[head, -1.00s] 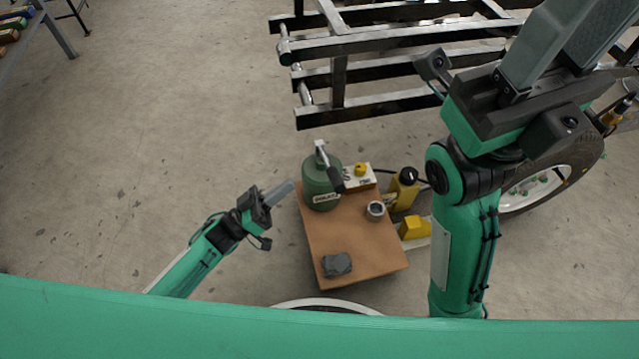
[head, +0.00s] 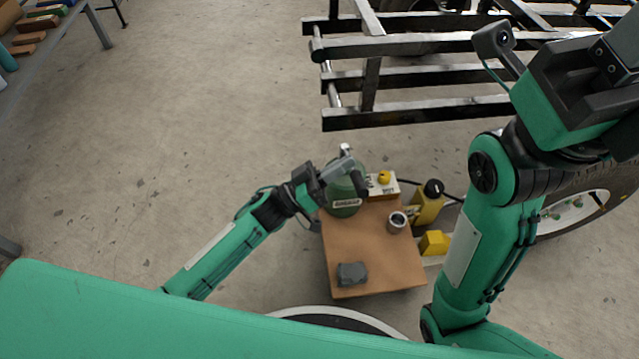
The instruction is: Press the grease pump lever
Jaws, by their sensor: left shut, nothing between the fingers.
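The green grease pump (head: 346,199) stands at the back left of a small brown table. Its lever shows as a bright metal piece on top (head: 346,151) and a black grip (head: 361,184) at the pump's right side. My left gripper (head: 344,167) is shut and empty. Its fingers overlap the top of the pump beside the lever and hide part of both; I cannot tell whether they touch. My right gripper (head: 583,85) is at the upper right, with its fingertips cut off by the frame edge.
The brown table (head: 375,250) also bears a metal cup (head: 396,222), a grey block (head: 352,274) and a white box with a yellow knob (head: 383,184). Yellow parts (head: 434,242) stand at its right. A metal frame (head: 420,112) lies behind.

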